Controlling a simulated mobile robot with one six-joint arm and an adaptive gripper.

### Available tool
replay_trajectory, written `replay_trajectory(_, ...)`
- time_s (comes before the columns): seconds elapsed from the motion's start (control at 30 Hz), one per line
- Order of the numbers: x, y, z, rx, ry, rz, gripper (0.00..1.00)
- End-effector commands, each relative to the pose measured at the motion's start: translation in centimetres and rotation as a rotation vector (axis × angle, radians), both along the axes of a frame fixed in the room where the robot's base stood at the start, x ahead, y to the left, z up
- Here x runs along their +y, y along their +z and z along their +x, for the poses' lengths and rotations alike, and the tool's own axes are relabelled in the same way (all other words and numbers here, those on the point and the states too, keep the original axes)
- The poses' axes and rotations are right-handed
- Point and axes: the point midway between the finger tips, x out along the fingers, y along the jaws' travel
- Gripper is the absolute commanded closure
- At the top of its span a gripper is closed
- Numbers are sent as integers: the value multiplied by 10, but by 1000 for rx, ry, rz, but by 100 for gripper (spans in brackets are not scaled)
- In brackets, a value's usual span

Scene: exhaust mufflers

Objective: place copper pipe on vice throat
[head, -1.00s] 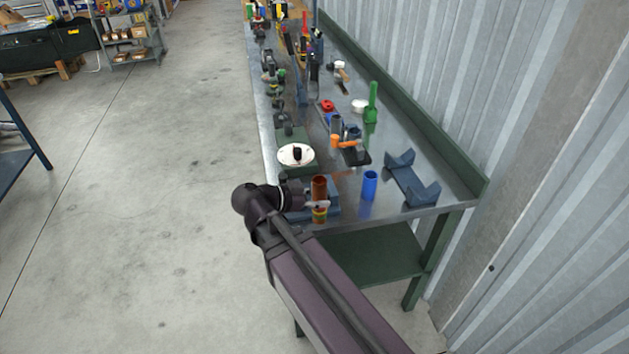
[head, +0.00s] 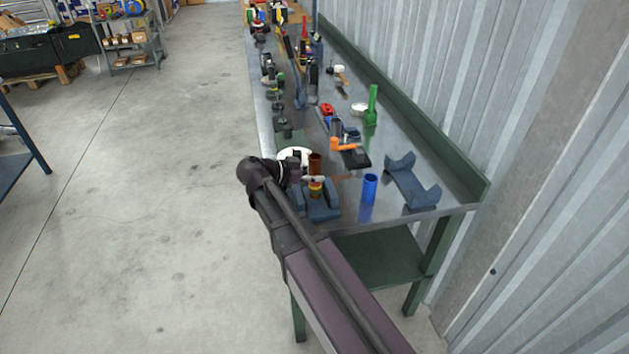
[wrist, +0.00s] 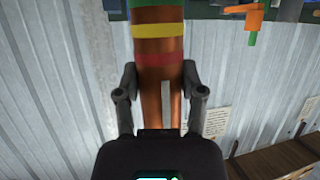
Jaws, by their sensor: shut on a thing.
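The copper pipe (head: 315,163) is held roughly upright over the near end of the bench; its lower part carries coloured bands. In the wrist view the pipe (wrist: 158,95) shows green, yellow and red bands. My gripper (wrist: 158,82) has a finger on each side of the pipe and is shut on it. In the head view my gripper (head: 308,178) is partly hidden by my arm. A blue-grey block with raised sides (head: 322,208), perhaps the vice, sits at the bench's near edge, just below the pipe in the picture. I cannot tell whether they touch.
A blue cylinder (head: 369,187) stands to the right, with a blue-grey cradle (head: 411,183) beyond it. A white round piece (head: 294,154) is behind my gripper. An orange-handled tool (head: 346,146) and a green bottle-shaped piece (head: 371,105) stand farther back.

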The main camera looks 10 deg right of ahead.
Motion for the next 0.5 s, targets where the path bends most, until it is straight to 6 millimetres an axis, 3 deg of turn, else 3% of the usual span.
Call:
replay_trajectory(0.3, -1, -2, 17, 0, -1, -1, 100)
replay_trajectory(0.5, -1, -23, 13, 0, 0, -1, 100)
